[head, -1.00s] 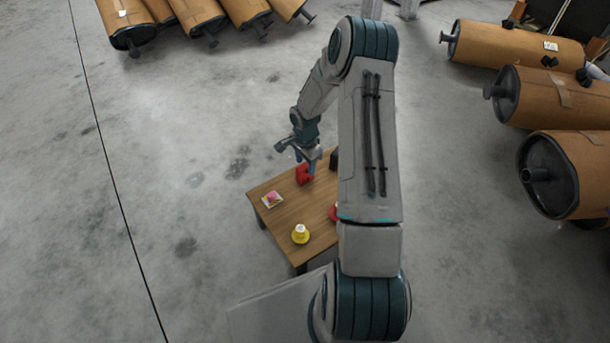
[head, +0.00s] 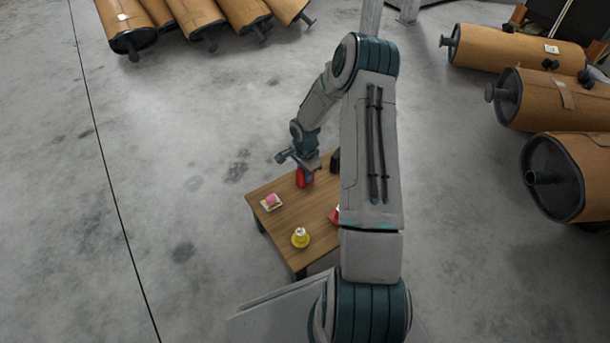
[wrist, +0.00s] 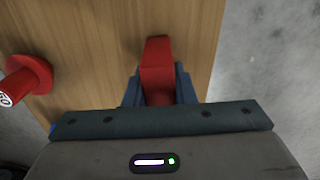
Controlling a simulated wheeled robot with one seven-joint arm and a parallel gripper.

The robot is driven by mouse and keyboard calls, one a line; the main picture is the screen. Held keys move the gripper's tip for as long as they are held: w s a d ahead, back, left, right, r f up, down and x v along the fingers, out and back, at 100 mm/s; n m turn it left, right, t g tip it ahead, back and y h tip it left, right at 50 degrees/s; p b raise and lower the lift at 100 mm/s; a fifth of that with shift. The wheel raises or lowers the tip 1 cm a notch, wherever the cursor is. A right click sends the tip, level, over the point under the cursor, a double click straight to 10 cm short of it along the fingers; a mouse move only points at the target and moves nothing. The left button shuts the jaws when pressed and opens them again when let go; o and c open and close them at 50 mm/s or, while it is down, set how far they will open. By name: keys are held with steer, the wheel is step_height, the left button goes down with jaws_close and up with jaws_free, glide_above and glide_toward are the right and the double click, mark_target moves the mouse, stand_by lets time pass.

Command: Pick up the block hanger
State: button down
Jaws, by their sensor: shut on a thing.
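The block hanger (head: 301,178), a red blocky piece, is at the far part of the small wooden table. My gripper (head: 307,174) is right over it, pointing down. In the wrist view the block hanger (wrist: 157,62) sits between the two blue-grey fingers of my gripper (wrist: 158,88), which are shut on it. Its far end sticks out beyond the fingertips, and its near part is hidden by the gripper body. I cannot tell whether it touches the tabletop.
The wooden table (head: 287,209) also holds a pink item on a pale square (head: 271,202), a yellow-and-white item (head: 300,237), a red item (head: 335,215) partly behind my arm and a dark item (head: 335,160). Large brown mufflers (head: 553,178) lie around; the floor at left is clear.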

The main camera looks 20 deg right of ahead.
steer(key=shift+r+p, duration=0.35)
steer(key=shift+r, duration=0.2)
steer(key=c, duration=2.2)
jaws_free()
step_height(320, 180, up, 4)
steer(key=shift+d+f+p, duration=0.1)
steer(key=shift+d+p, duration=0.05)
steer(key=shift+p, duration=0.9)
steer(key=c, duration=2.2)
jaws_free()
steer(key=d+r+p, duration=0.1)
steer(key=d+r, duration=0.1)
steer(key=d, duration=0.1)
steer(key=s+d+r+p, duration=0.1)
steer(key=d+r, duration=0.1)
steer(key=d, duration=0.2)
steer(key=d+r+p, duration=0.1)
steer(key=d+r, duration=0.1)
steer(key=d, duration=0.2)
steer(key=shift+s+d+p, duration=0.15)
steer(key=shift+d+p, duration=0.05)
steer(key=shift+p, duration=0.2)
steer(key=c, duration=2.2)
jaws_free()
